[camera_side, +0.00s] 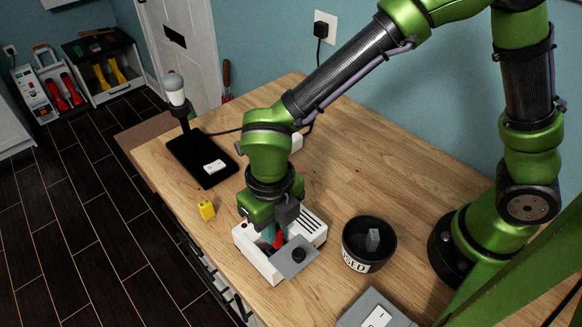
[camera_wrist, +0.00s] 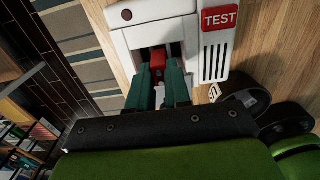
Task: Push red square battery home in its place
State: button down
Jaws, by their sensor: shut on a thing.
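The red square battery (camera_wrist: 157,62) is between my fingertips, at the opening of a white tester (camera_wrist: 128,38) with a red TEST label. In the side view the red battery (camera_side: 279,241) shows as a small patch by my fingers, over the tester's open bay. My gripper (camera_wrist: 160,72) is shut on the battery; in the side view my gripper (camera_side: 274,232) points down into the white tester (camera_side: 257,258). A grey plate with a black knob, the lid (camera_side: 292,262), lies at the bay's front right. How deep the battery sits is hidden by my fingers.
A yellow battery (camera_side: 206,210) stands left of the tester. A black bowl marked USED (camera_side: 362,262) holds a grey block (camera_side: 373,240) to the right. A grey box (camera_side: 355,312) is at the front edge. A black pad with a lamp (camera_side: 190,165) is farther back.

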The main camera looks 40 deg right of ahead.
jog(key=shift+f, duration=0.5)
jog(key=shift+f, duration=1.5)
dwell(3.2)
jog(key=c, duration=1)
grip_release()
jog(key=c, duration=0.4)
jog(key=shift+r, duration=4)
